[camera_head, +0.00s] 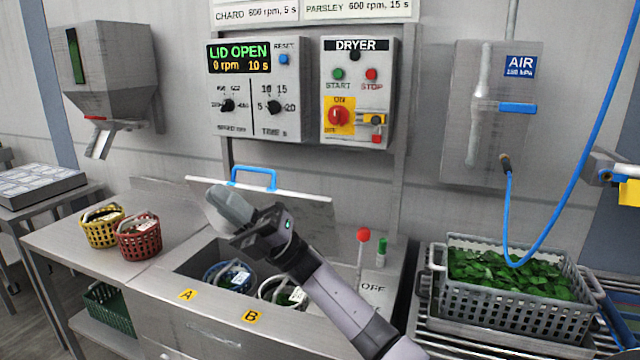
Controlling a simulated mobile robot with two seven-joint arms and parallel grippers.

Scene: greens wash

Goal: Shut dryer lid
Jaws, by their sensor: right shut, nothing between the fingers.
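The dryer lid (310,205) stands raised at the back of the dryer well, with a blue handle (254,172) on its top edge. The dryer panel display (238,58) reads "LID OPEN", 0 rpm, 10 s. My right gripper (228,208) is shut and empty, in front of the left part of the lid and below the handle; I cannot tell whether it touches the lid. Inside the open well sit a blue basket (222,280) and a white basket (270,294), above labels A and B. My right forearm hides part of the well. My left gripper is not in view.
A yellow basket (98,232) and a red basket (142,246) stand on the counter left of the well. A red-knobbed lever (363,236) rises right of it. A grey crate of greens (520,312) stands at right, with a blue air hose (575,210) above it.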

